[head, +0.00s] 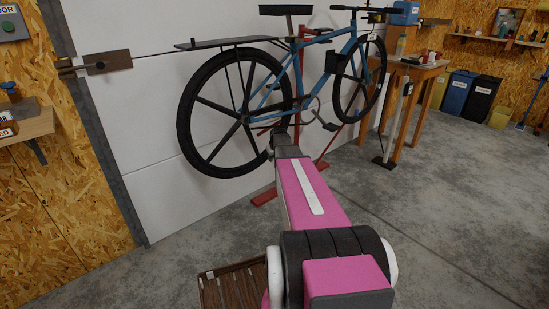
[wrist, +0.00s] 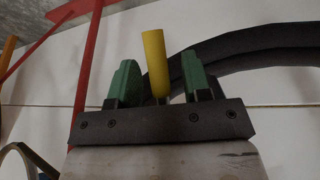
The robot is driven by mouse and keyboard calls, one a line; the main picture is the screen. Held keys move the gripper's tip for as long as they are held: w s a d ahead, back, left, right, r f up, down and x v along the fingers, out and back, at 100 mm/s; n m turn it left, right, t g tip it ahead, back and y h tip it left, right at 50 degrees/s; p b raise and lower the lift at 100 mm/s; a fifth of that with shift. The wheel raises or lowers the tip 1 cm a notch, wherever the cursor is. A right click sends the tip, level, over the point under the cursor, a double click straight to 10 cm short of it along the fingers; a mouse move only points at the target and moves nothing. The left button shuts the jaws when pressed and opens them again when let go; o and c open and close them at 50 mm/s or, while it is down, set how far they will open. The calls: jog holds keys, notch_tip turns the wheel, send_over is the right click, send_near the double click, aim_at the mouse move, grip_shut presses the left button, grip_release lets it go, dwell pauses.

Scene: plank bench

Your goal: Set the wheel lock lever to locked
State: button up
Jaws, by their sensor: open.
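The blue bicycle (head: 300,80) stands against the white wall in the head view, with its large black rear wheel (head: 188,120) on the left. In the wrist view my gripper (wrist: 159,75) is open, its two green fingers spread. A yellow stick-like handle (wrist: 153,45), which looks like the wheel lock lever, stands between the fingers, with visible gaps on both sides. The black tyre (wrist: 270,42) curves past on the right. In the head view my arm hides the gripper and the lever; their contact with the bicycle cannot be seen.
Red stand parts (wrist: 90,65) show at the left in the wrist view. In the head view a wooden workbench (head: 410,72) is to the right, and a slatted wooden crate (head: 232,287) sits low beside my arm. The concrete floor (head: 450,200) at right is clear.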

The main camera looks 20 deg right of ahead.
grip_shut()
jog(key=g, duration=0.1)
jog(key=s+r+g+h, duration=0.1)
jog(key=g, duration=0.1)
jog(key=r+g, duration=0.1)
jog(key=g, duration=0.1)
jog(key=shift+s+d+r+h, duration=0.1)
jog(key=shift+s+d+h, duration=0.1)
jog(key=shift+d+h, duration=0.2)
jog(key=shift+s+r+n+g+h, duration=0.25)
jog(key=shift+r+g+h, duration=0.35)
jog(key=shift+g, duration=0.8)
jog(key=shift+s+r+n+g+h, duration=0.2)
jog(key=shift+r+g+h, duration=0.2)
jog(key=shift+r+g, duration=0.7)
jog(key=shift+f+g, duration=0.3)
grip_release()
